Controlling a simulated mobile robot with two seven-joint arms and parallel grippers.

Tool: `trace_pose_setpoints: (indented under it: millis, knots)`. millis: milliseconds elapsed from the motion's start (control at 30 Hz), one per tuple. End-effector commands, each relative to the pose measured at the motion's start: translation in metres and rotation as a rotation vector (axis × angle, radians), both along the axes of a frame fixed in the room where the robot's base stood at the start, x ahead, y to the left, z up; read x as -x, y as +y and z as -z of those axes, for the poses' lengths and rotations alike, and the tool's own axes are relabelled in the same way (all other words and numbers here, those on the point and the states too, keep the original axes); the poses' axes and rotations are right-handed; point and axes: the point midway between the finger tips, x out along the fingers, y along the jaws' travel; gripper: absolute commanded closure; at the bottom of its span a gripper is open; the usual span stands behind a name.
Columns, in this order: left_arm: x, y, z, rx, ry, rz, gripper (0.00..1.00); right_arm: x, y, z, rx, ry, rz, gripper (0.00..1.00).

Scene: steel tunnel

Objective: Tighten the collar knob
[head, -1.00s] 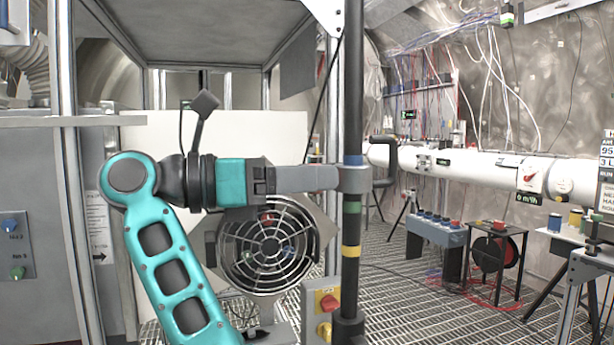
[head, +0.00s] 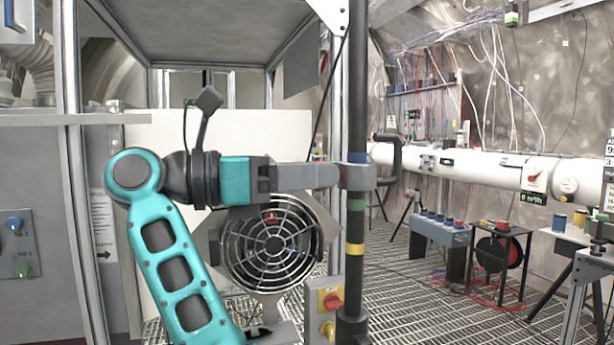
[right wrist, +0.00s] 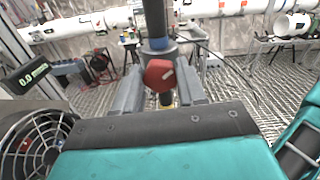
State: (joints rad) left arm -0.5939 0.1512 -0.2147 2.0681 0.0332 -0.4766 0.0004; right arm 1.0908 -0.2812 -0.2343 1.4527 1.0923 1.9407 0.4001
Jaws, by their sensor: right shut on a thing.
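A grey collar (head: 357,177) sits around a dark upright pole (head: 355,220) with blue, green and yellow bands. The red collar knob (right wrist: 158,75) with a white mark shows in the right wrist view, on the near side of the collar. The white mark slants up to the right. My right gripper (head: 328,177) reaches the collar from the left, level. In the right wrist view its two grey fingers (right wrist: 160,88) stand on either side of the knob, shut on it. In the head view the fingers hide the knob. My left gripper is not in view.
A round fan guard (head: 272,243) stands behind and below my right arm. A white pipe (head: 480,164) runs along the right wall.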

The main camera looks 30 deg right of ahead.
Motion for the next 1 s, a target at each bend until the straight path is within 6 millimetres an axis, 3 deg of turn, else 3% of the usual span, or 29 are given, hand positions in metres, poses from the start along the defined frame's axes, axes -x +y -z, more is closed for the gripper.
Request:
trace_pose_setpoints:
  millis: [500,1000]
  knots:
    - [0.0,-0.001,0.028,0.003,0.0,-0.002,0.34,0.001,0.0,0.003,0.088,-0.365,-0.001,0.9]
    - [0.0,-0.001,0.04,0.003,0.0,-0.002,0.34,0.002,0.0,0.001,0.153,-0.637,0.0,0.9]
